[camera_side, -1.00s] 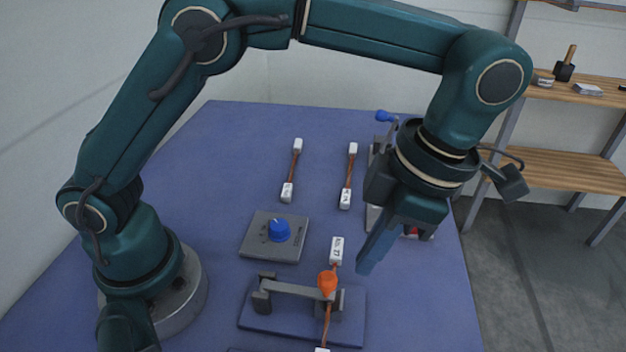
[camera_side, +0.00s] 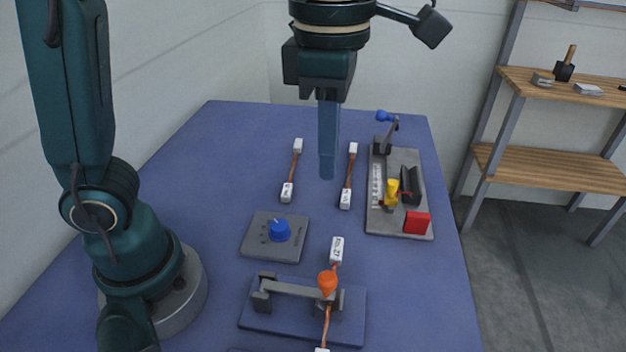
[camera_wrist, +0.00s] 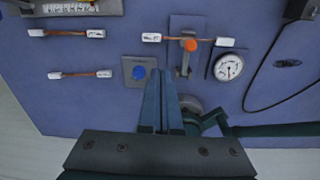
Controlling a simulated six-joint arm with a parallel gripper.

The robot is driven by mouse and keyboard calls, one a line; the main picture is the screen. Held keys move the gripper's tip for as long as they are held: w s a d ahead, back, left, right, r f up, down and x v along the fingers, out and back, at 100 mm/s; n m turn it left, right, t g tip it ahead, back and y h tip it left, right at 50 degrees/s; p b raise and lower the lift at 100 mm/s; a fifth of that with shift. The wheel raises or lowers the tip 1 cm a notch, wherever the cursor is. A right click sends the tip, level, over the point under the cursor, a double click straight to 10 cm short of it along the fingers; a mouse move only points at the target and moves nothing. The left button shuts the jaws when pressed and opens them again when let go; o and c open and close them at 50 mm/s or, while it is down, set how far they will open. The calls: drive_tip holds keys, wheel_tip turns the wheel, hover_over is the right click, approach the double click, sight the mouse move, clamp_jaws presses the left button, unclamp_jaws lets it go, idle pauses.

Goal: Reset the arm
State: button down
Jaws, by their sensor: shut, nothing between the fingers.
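My gripper (camera_side: 328,172) is shut and empty, pointing down and raised above the blue table (camera_side: 225,130). In the side view its fingertips appear between two wire pieces with white end tags, though it hangs in the air. In the wrist view the closed blue fingers (camera_wrist: 160,82) run up the middle, with the blue knob (camera_wrist: 139,72) just beyond their tips. Nothing is between the fingers.
A grey plate with a blue knob (camera_side: 279,231) and a clamp with an orange handle (camera_side: 327,283) stand in front. A fixture with a yellow handle (camera_side: 391,190) and red block (camera_side: 417,222) is at the right. The wrist view shows a gauge (camera_wrist: 228,67). Wooden shelves (camera_side: 560,176) stand beyond.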

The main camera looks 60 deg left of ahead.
drive_tip(key=s+a+f+m+t, duration=0.2)
drive_tip(key=s+a+m, duration=0.1)
drive_tip(key=m, duration=1)
drive_tip(key=s+a+f+m+t, duration=0.2)
drive_tip(key=s+a+m+t, duration=0.1)
drive_tip(key=m, duration=1)
drive_tip(key=shift+s+a+f, duration=0.3)
drive_tip(key=shift+a+f, duration=0.05)
drive_tip(key=shift+a, duration=0.4)
